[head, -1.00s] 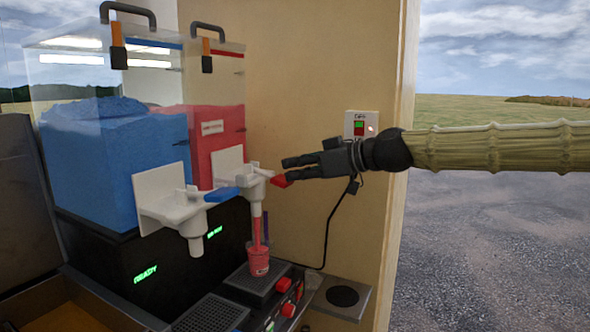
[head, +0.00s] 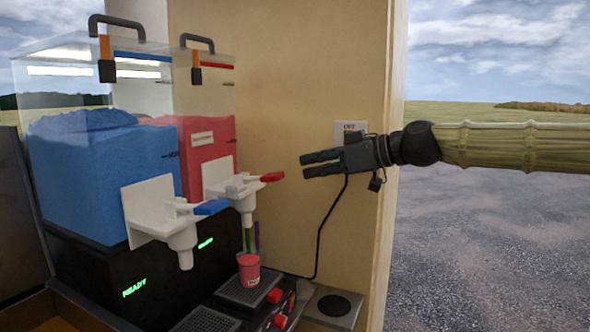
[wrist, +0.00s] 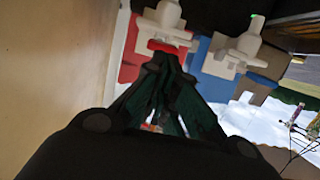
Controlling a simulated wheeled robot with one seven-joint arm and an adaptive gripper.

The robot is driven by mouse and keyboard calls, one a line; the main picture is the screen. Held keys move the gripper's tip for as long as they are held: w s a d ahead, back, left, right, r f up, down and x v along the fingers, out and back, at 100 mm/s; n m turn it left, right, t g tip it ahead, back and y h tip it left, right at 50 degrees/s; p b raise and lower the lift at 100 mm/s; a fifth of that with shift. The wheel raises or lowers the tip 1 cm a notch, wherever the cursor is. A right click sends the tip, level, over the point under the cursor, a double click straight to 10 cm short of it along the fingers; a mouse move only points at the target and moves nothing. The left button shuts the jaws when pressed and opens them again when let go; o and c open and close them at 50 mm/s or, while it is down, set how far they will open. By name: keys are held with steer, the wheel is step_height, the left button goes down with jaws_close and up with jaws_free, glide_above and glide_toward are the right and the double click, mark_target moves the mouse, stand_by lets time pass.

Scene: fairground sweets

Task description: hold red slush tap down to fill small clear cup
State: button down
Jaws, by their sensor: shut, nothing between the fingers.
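The red slush tap (head: 243,193) is a white spout with a red lever (head: 272,177) on the front of the red slush tank (head: 208,150). The lever stands about level, and no red stream shows under the spout. The small cup (head: 249,272) stands upright on the drip tray below the spout and looks red to near its rim. My gripper (head: 304,165) is shut and empty, to the right of the lever and apart from it in the head view. In the wrist view, the red lever (wrist: 163,47) shows just beyond my fingertips (wrist: 166,60).
The blue slush tank (head: 100,175) and its blue-levered tap (head: 175,222) are at the left. A wall switch box (head: 350,128) is partly hidden behind my gripper. A black cable hangs down the wall. A shelf with a round black recess (head: 335,305) is right of the drip tray (head: 243,293).

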steer(key=v, duration=0.2)
steer(key=f+v, duration=0.1)
steer(key=v, duration=0.1)
steer(key=shift+s+d, duration=0.1)
steer(key=shift+s, duration=0.1)
stand_by(0.5)
